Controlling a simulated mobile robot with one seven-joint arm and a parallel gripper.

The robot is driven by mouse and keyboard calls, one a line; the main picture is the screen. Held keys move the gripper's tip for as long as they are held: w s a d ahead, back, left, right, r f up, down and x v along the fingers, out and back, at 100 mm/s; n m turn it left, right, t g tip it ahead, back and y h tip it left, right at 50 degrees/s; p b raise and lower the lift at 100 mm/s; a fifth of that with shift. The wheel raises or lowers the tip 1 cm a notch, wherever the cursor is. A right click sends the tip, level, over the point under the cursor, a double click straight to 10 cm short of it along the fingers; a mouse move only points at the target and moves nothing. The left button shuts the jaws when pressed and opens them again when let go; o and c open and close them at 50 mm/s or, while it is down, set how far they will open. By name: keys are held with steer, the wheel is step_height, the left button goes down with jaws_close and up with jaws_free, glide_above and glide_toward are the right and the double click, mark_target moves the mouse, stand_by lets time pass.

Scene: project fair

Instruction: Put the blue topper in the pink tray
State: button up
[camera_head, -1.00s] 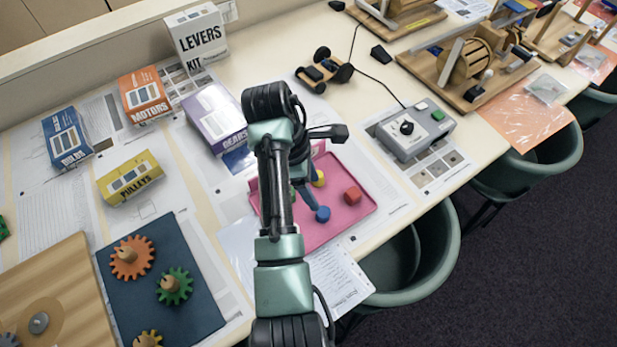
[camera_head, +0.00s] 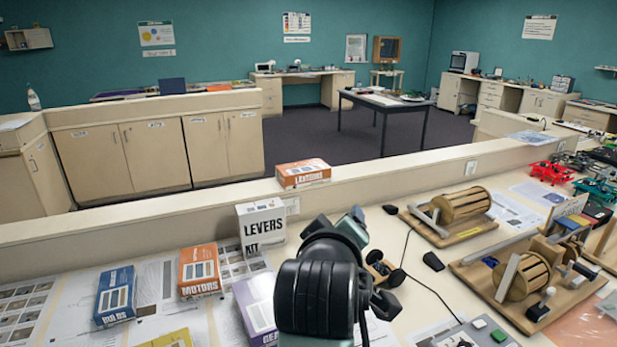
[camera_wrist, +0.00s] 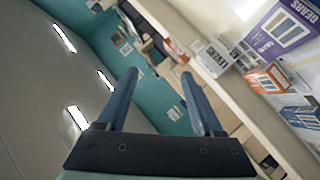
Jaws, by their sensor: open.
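The pink tray and the blue topper do not show in either current view. My gripper (camera_wrist: 160,73) is in the wrist view, its two blue fingers spread apart with nothing between them. It points past the table towards the far teal wall, and the wrist picture is strongly tilted.
On the table stand the Levers box (camera_head: 262,225), orange Motors box (camera_head: 200,270), blue box (camera_head: 115,296) and purple Gears box (camera_head: 257,308). Wooden drum models (camera_head: 463,205) stand at the right. An orange box (camera_head: 303,173) sits on the low partition (camera_head: 400,183).

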steer(key=s+a+r+m+t, duration=0.1)
steer(key=s+r+m+t, duration=0.15)
steer(key=r, duration=0.55)
steer(key=s+a+r+m+t, duration=0.1)
steer(key=s+r+t, duration=0.25)
steer(key=r, duration=0.45)
steer(key=s+a+r+m+t+y, duration=0.2)
steer(key=s+r+t, duration=0.5)
steer(key=s+r, duration=0.7)
steer(key=shift+s+a+r+m+t+y, duration=0.25)
steer(key=shift+a+m+t, duration=0.2)
steer(key=shift+m, duration=0.5)
steer(key=shift+w+f, duration=0.1)
steer(key=shift+f, duration=0.05)
